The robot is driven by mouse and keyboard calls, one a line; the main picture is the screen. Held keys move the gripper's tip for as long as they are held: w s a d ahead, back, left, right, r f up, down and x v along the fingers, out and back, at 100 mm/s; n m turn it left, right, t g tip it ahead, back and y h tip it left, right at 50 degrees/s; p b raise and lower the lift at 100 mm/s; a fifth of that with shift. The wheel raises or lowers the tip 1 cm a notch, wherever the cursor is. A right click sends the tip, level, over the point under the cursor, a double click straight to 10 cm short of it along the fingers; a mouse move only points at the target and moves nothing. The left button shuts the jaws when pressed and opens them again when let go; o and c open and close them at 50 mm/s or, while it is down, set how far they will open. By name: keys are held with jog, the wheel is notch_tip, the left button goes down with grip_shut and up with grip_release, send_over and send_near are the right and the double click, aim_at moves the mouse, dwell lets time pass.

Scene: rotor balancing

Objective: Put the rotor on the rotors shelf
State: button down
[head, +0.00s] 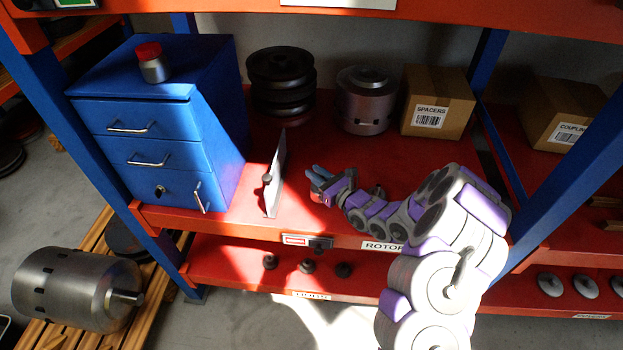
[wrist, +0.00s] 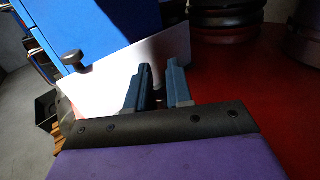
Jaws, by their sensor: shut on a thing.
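A metallic cylinder with a shaft end, a rotor by its look (head: 365,100), stands upright at the back of the shelf (head: 385,160) labelled "ROTOR…". A larger grey slotted rotor (head: 75,290) lies on its side on a wooden pallet at lower left. My gripper (head: 316,180) is above the front middle of the shelf, apart from both. Its blue fingers also show in the wrist view (wrist: 158,85), a small gap between them.
A white upright panel (head: 277,172) with a dark knob stands left of my gripper; it fills much of the wrist view (wrist: 110,85). A blue drawer cabinet (head: 160,120), stacked dark discs (head: 281,80) and a spacers box (head: 438,100) also occupy the shelf. Blue posts flank it.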

jog(key=f, duration=0.1)
jog(key=w+a+f+b, duration=0.1)
jog(key=w+f, duration=0.1)
jog(key=shift+w+a+f, duration=0.15)
jog(key=shift+a+f, duration=0.2)
jog(key=shift+a, duration=0.05)
jog(key=c, duration=1)
grip_release()
jog(key=p+v, duration=0.1)
jog(key=v, duration=0.9)
jog(key=shift+s+d+p, duration=0.2)
jog(key=shift+d+p, duration=0.15)
jog(key=shift+s+d, duration=0.45)
jog(key=shift+s, duration=0.1)
